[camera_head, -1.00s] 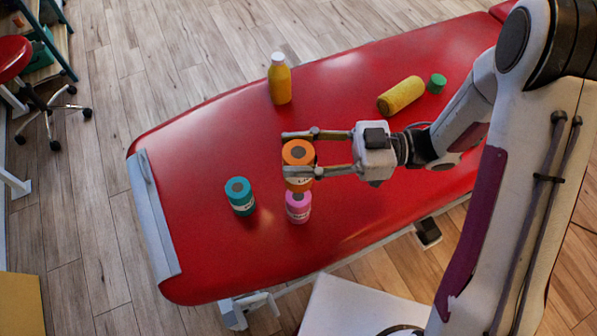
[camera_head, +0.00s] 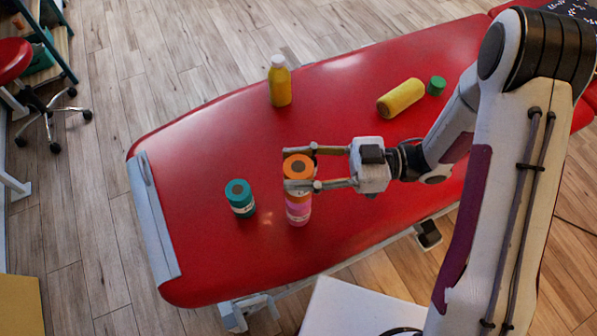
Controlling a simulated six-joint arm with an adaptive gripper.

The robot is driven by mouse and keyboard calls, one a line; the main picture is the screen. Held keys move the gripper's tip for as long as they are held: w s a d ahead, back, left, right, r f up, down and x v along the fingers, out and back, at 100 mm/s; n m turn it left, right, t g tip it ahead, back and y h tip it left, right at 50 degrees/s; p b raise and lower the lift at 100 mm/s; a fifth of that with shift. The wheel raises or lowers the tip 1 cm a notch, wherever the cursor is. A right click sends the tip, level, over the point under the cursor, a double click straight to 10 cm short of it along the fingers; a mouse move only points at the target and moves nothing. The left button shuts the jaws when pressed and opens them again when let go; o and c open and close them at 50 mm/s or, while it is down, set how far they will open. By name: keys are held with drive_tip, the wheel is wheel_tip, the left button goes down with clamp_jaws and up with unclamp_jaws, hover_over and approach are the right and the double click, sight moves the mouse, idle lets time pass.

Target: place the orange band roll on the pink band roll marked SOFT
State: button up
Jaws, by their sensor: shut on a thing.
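My gripper (camera_head: 297,169) is shut on the orange band roll (camera_head: 298,163), one finger on its far side and one across its near side. The orange roll is upright and lines up over the pink band roll (camera_head: 298,213), which stands on the red couch. The near finger hides much of the orange roll's side and the top of the pink roll. No gap shows between the two rolls, but I cannot tell for sure whether they touch. The SOFT marking is not readable here.
A teal band roll (camera_head: 240,198) stands to the left on the red couch (camera_head: 210,150). A yellow bottle (camera_head: 279,82) stands behind. A yellow roller (camera_head: 400,98) and a green roll (camera_head: 437,86) are at the back right. The couch's left end is clear.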

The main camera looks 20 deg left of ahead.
drive_tip(key=shift+f, duration=1.4)
drive_tip(key=shift+f, duration=0.1)
drive_tip(key=o, duration=1.5)
drive_tip(key=shift+w+d, duration=0.1)
drive_tip(key=shift+v, duration=5.9)
